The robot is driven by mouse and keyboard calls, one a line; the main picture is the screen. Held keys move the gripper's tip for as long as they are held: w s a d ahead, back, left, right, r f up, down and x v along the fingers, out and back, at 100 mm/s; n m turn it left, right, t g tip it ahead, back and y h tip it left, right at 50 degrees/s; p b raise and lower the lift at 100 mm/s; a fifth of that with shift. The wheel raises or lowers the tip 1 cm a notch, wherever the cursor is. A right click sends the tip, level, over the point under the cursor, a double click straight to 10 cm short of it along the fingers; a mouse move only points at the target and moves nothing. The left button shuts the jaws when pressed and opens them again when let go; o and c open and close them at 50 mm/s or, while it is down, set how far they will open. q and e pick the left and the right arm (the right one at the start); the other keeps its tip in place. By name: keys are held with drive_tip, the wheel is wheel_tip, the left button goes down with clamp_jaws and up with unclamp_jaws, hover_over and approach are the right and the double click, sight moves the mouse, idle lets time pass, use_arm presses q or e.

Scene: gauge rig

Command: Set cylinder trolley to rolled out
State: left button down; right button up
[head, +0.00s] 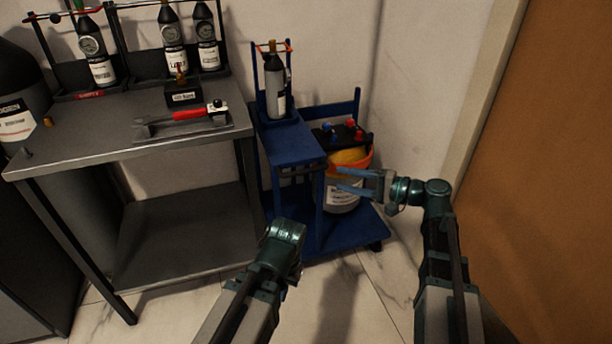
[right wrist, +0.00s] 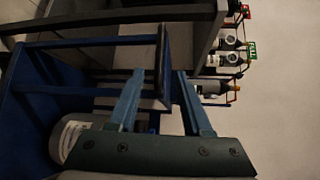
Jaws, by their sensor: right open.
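The blue cylinder trolley (head: 296,144) stands against the wall, right of the metal table. It carries an upright small cylinder (head: 275,88) on its upper shelf, with a dark bar (head: 303,170) at that shelf's front. My right gripper (head: 338,179) is open and empty, just right of the trolley's front post. In the right wrist view its fingers (right wrist: 160,73) are spread, with a blue trolley edge (right wrist: 164,55) showing between the tips; I cannot tell whether they touch it. My left arm shows in front of the trolley, but its gripper is not visible.
The metal table (head: 75,150) on the left holds cylinders and a red-handled tool (head: 190,114). A brown door (head: 550,150) is on the right. Marble floor (head: 350,285) in front is clear.

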sight(307, 173)
drive_tip(key=b+x, duration=0.1)
drive_tip(key=x, duration=1.1)
drive_tip(key=shift+w+a+f+b, duration=0.1)
drive_tip(key=shift+w+a+b, duration=0.1)
drive_tip(key=shift+a+b, duration=0.1)
clamp_jaws()
idle(0.8)
